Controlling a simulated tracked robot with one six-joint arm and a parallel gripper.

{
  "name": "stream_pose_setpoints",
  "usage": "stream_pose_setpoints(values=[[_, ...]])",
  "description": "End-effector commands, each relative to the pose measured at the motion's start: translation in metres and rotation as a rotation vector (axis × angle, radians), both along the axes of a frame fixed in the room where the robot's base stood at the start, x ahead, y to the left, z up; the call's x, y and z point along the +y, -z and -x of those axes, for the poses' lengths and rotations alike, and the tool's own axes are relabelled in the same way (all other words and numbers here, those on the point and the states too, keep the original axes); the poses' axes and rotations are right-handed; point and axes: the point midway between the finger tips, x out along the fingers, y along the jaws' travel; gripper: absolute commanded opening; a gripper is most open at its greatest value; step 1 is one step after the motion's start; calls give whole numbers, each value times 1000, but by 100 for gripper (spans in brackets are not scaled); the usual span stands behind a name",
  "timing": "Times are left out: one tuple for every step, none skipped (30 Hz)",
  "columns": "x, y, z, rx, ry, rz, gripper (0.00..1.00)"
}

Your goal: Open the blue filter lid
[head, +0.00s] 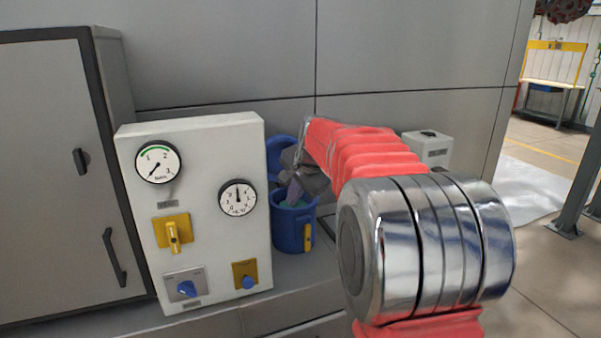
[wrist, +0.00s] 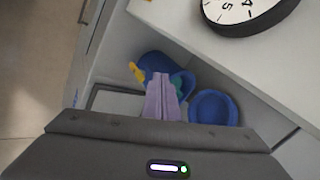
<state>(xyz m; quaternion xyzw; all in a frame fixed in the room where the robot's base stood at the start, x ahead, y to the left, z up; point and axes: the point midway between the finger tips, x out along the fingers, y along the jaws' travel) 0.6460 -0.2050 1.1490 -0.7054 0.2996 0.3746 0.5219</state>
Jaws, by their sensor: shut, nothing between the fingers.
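The blue filter (head: 287,236) is an upright blue canister with a yellow handle (head: 307,237), on the ledge right of the white gauge panel. Its round blue lid (head: 280,160) is swung up behind the canister, and teal shows inside the open top. In the wrist view the canister (wrist: 153,62) is behind the fingers and the lid (wrist: 213,107) is to their right. My gripper (head: 294,192) has purple fingers, shut and empty, over the canister mouth. I cannot tell whether they touch the rim. My gripper partly hides the lid and canister.
The white panel (head: 205,220) with two gauges, yellow-plated valves and blue knobs stands close left of the filter. A grey cabinet (head: 50,170) is farther left. A white container (head: 428,150) stands behind my arm. A grey wall (head: 420,50) closes the back.

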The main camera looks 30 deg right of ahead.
Motion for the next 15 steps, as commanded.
stream_pose_setpoints(values=[[13,2,16,20,-66,39,0],[20,4,25,34,-108,61,0],[29,7,38,50,-163,91,0],[35,10,47,62,-203,113,0],[42,11,56,73,-242,134,0],[51,14,69,87,-293,160,0],[57,17,78,98,-330,179,0],[63,19,87,106,-366,198,0],[70,21,99,118,-414,222,0],[76,23,109,127,-449,239,0],[82,25,118,135,-482,254,0],[89,28,130,144,-526,276,0],[94,30,139,150,-559,293,0],[100,32,148,157,-590,307,0],[106,35,160,164,-630,326,0]])
